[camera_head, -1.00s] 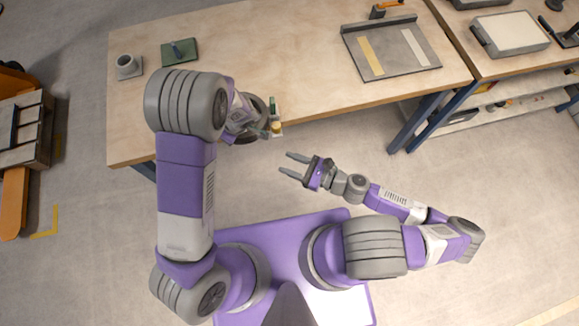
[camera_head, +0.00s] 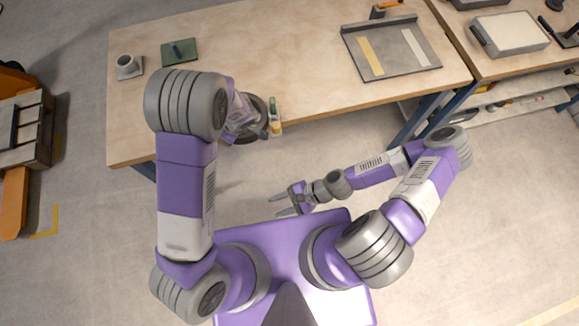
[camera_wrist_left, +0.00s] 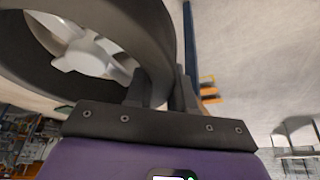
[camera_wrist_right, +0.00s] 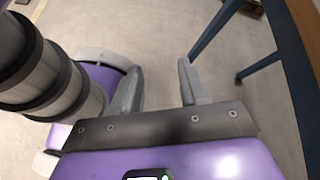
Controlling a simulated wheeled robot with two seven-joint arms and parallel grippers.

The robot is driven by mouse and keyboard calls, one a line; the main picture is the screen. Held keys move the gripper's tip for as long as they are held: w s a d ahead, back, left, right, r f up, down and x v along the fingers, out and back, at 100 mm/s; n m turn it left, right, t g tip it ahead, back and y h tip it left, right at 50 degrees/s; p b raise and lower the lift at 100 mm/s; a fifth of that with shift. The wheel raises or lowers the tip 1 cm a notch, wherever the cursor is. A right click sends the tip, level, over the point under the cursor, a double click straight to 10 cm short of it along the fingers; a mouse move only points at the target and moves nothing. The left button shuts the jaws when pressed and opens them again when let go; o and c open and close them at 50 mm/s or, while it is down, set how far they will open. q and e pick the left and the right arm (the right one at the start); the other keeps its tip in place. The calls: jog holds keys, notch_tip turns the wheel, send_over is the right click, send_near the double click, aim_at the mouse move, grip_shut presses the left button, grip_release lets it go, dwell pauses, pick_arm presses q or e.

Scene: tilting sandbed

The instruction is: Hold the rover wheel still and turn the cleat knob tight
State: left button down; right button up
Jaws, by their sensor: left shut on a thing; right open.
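The rover wheel (camera_head: 256,112) is a dark grey ring at the table's front edge, mostly covered by my left arm in the head view. In the left wrist view its thick rim (camera_wrist_left: 150,42) and pale spoked hub (camera_wrist_left: 85,58) fill the upper left. My left gripper (camera_wrist_left: 163,85) is shut on the wheel's rim. A small green and pale yellow part (camera_head: 274,112) shows just right of the wheel; I cannot tell if it is the cleat knob. My right gripper (camera_head: 278,205) is open and empty, in front of the table near my base; its parted fingers show in the right wrist view (camera_wrist_right: 158,72).
A blue table leg (camera_head: 412,125) stands at the right. Open floor lies between table and base.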

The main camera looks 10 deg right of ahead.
jog(key=shift+s+d+f+n+g+h, duration=0.1)
jog(key=shift+d+f+n+g+h, duration=0.25)
jog(key=shift+d+n+h, duration=0.3)
jog(key=shift+s+d+f+n+g+h, duration=0.1)
jog(key=shift+d+f+n+h, duration=0.25)
jog(key=shift+n, duration=0.45)
jog(key=shift+d+f+n+g+h, duration=0.25)
jog(key=shift+d+f+n+h, duration=0.2)
jog(key=shift+n+h, duration=0.25)
